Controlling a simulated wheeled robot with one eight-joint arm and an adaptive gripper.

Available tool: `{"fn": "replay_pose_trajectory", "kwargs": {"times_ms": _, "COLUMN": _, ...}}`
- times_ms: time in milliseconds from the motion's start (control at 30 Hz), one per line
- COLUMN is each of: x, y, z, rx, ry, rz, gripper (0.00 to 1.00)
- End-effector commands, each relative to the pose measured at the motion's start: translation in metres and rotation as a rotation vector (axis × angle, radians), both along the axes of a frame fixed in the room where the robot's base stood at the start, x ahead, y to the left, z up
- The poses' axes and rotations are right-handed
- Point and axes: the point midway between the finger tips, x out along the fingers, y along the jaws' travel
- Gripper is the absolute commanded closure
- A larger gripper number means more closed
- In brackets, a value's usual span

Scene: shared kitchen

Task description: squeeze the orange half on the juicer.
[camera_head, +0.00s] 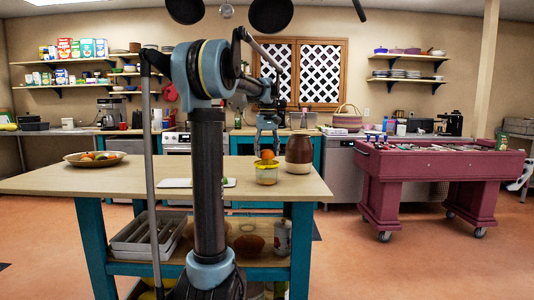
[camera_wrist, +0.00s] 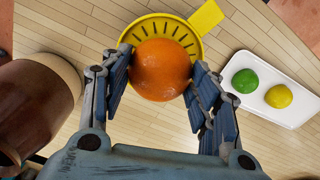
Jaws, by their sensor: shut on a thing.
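The orange half (camera_wrist: 160,70) shows in the wrist view with its rounded peel toward the camera. My gripper (camera_wrist: 159,84) is shut on it, one finger on each side. The yellow juicer (camera_wrist: 205,18) lies directly beneath, its slotted strainer and handle visible around the fruit. In the head view the orange half (camera_head: 267,155) is at the top of the juicer (camera_head: 266,176), with my gripper (camera_head: 267,146) above, pointing down. The cut face and the juicer's cone are hidden, so I cannot tell if they touch.
A brown and cream jar (camera_head: 299,153) stands close right of the juicer on the wooden table (camera_head: 130,185). A white tray (camera_wrist: 268,70) holds a green lime (camera_wrist: 245,81) and a yellow lemon (camera_wrist: 279,96). A fruit bowl (camera_head: 94,162) sits at the table's left.

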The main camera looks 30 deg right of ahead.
Motion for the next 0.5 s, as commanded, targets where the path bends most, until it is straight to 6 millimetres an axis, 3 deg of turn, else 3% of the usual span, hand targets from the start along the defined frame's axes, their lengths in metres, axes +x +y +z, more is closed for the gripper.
{"fn": "replay_pose_trajectory", "kwargs": {"times_ms": 167, "x": 0.0000, "y": 0.0000, "z": -0.0004, "rx": 0.000, "ry": 0.000, "rz": -0.089, "gripper": 0.69}}
{"fn": "replay_pose_trajectory", "kwargs": {"times_ms": 500, "x": -0.0001, "y": 0.0000, "z": -0.0004, "rx": -0.001, "ry": -0.001, "rz": -0.429, "gripper": 0.69}}
